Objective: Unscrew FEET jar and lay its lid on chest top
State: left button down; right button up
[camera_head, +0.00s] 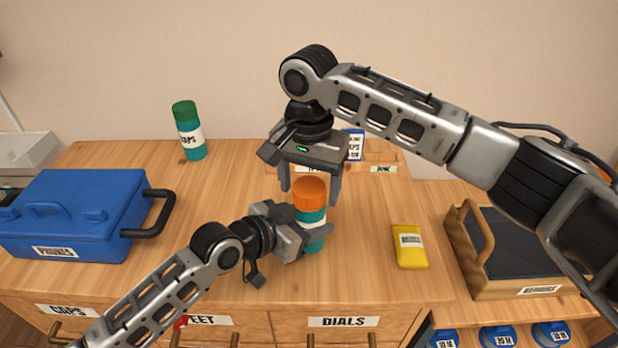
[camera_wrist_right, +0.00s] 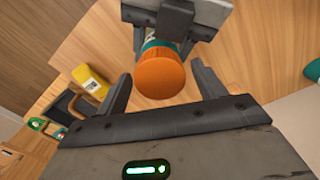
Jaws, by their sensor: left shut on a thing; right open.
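A teal jar (camera_head: 313,239) with an orange lid (camera_head: 309,192) stands upright on the wooden chest top (camera_head: 360,270). Its label is hidden by my left gripper (camera_head: 318,232), which is shut around the jar's body from the left. My right gripper (camera_head: 309,187) points down from above, open, with a finger on either side of the orange lid. In the right wrist view the lid (camera_wrist_right: 160,77) sits between the open fingers of my right gripper (camera_wrist_right: 160,88), with gaps on both sides.
A blue PHONES case (camera_head: 70,215) is at the left. A teal CAPS jar with a green lid (camera_head: 189,132) stands at the back left. A yellow packet (camera_head: 409,246) and a wooden tray (camera_head: 480,270) are at the right. Bare chest top lies between jar and packet.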

jog(key=c, duration=1)
jog(key=n, duration=0.3)
jog(key=shift+n, duration=0.3)
jog(key=o, duration=1.1)
jog(key=shift+c, duration=0.2)
